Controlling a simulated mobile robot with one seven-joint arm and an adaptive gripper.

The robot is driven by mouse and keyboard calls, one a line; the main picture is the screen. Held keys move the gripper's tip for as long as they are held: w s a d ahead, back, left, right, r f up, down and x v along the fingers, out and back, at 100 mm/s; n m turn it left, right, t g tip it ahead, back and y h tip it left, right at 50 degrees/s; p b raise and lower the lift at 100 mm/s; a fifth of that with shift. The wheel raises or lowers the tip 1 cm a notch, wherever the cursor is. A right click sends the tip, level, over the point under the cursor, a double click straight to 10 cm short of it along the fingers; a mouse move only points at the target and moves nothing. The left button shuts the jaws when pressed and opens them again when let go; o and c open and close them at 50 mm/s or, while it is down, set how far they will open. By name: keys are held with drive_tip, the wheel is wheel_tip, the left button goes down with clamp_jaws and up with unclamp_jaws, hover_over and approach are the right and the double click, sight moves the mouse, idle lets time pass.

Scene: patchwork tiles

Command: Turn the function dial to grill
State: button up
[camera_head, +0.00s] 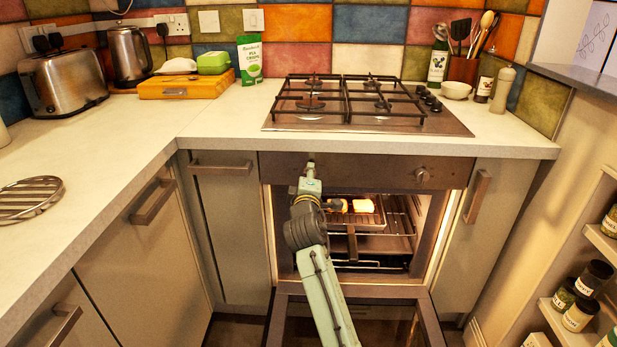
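The oven's brown control panel (367,171) runs under the counter edge below the hob. A round metal dial (422,175) sits on the panel's right side. My gripper (310,170) is at the panel's left part, its tip at or just in front of the panel face. Any dial behind it is hidden, and I cannot tell whether it touches one. The fingers are too small to tell open from shut. The dial markings are not readable. The oven door (356,322) is folded down, and the cavity is lit.
Inside, a tray (369,221) with pale food pieces rests on a rack. My arm crosses in front of the oven's left side. A gas hob (365,104) is above. Cabinet handles (477,196) jut out beside the oven. A jar shelf (587,290) stands at the right.

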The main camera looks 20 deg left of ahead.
drive_tip(key=shift+d+f+m+t+b, duration=0.15)
drive_tip(key=shift+m+b, duration=0.75)
drive_tip(key=shift+m, duration=4.35)
drive_tip(key=shift+a+m+t+b, duration=0.2)
drive_tip(key=shift+m+b, duration=0.7)
drive_tip(key=shift+m, duration=4.4)
drive_tip(key=shift+d+f+m+t+b, duration=0.2)
drive_tip(key=shift+m+b, duration=0.7)
drive_tip(key=shift+m, duration=4.35)
drive_tip(key=shift+r, duration=0.1)
drive_tip(key=o, duration=1.2)
drive_tip(key=shift+c, duration=0.2)
